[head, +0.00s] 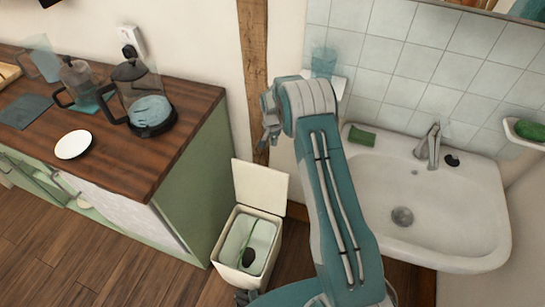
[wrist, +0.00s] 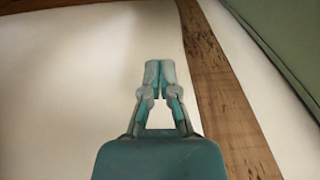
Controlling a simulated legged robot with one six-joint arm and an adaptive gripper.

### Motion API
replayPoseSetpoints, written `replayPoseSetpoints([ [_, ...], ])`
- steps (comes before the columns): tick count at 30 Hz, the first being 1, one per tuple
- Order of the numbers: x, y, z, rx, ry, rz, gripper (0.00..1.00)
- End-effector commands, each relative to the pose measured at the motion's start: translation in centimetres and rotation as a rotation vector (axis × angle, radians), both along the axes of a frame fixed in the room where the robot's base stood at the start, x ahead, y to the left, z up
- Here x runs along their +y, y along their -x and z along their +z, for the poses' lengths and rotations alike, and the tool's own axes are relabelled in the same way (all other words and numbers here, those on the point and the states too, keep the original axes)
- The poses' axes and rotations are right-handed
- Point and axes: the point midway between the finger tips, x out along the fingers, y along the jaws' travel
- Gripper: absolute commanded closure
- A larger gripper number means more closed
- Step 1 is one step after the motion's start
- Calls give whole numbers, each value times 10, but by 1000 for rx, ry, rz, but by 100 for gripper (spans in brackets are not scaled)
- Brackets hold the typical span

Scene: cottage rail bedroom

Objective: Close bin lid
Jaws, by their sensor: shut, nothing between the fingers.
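The cream bin (head: 229,272) stands on the floor between the green cabinet and the sink. Its lid (head: 259,187) is up, standing roughly upright at the bin's back edge. Inside the bin are a green lining and a dark object. My gripper (head: 267,141) is in the air above and behind the bin, near the wooden post, apart from the lid. In the wrist view my gripper (wrist: 160,65) is shut with its fingertips together and empty. It faces the wall and post there, and the bin is out of that view.
A white sink (head: 440,210) is on the right. A wooden post (head: 252,50) runs up the wall. Floor shows left of the bin.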

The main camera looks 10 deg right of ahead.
Motion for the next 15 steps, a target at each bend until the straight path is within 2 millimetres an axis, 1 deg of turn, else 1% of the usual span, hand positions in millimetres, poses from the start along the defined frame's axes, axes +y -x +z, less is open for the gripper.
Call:
replayPoseSetpoints([
  [5, 1, 0, -22, 4, 0, 2, 100],
  [9, -1, -1, -48, 5, -2, 2, 100],
  [15, -3, -3, -79, 2, -4, 2, 100],
])
